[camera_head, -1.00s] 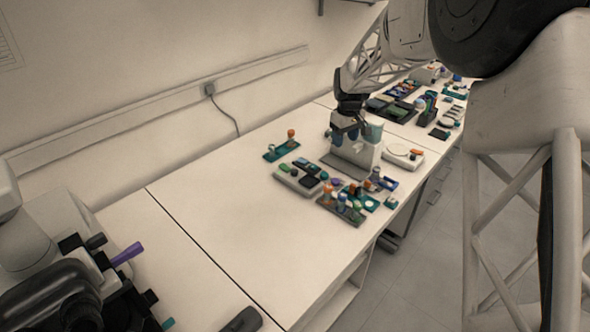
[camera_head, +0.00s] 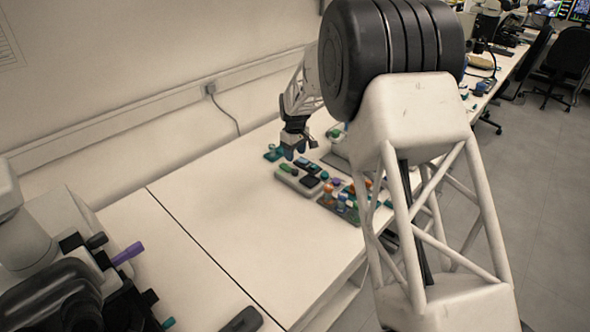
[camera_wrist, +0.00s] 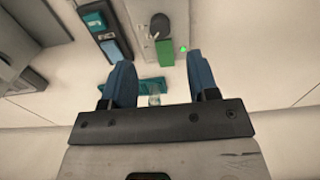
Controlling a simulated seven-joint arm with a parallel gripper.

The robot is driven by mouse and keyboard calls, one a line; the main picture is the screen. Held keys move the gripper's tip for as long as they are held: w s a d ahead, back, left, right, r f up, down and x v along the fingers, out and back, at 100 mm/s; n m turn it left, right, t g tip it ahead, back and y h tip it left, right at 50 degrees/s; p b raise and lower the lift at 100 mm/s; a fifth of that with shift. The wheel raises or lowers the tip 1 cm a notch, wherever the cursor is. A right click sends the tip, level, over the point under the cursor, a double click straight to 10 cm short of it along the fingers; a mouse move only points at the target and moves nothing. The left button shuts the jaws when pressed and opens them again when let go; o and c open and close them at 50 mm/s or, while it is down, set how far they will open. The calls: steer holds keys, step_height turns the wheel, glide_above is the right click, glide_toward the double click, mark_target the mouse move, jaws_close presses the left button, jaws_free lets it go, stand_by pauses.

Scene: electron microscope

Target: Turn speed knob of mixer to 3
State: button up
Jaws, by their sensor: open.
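A pale grey box that looks like the mixer (camera_head: 290,184) sits on the bench, in front of my gripper. In the wrist view the mixer (camera_wrist: 142,22) is at the top centre, with a dark round knob (camera_wrist: 160,26), a green block (camera_wrist: 165,53) and a small green light (camera_wrist: 183,49). I cannot read any speed marks. My gripper (camera_head: 294,156) is above the bench near the box. In the wrist view its blue fingers (camera_wrist: 161,80) are open and apart, with nothing held, and the knob lies beyond the fingertips.
A teal tray (camera_wrist: 140,87) with a clear vial (camera_wrist: 154,97) shows between the fingers. A dark strip with teal and blue parts (camera_wrist: 105,32) lies beside the box. A crowded tray (camera_head: 338,209) stands to the right. The bench's left middle (camera_head: 215,210) is clear.

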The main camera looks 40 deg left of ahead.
mark_target(295, 170)
steer(key=shift+f, duration=0.1)
steer(key=shift+f, duration=3.85)
steer(key=shift+c, duration=0.4)
steer(key=c, duration=0.8)
steer(key=shift+m, duration=0.9)
steer(key=shift+c, duration=0.2)
steer(key=shift+m, duration=0.6)
steer(key=o, duration=0.9)
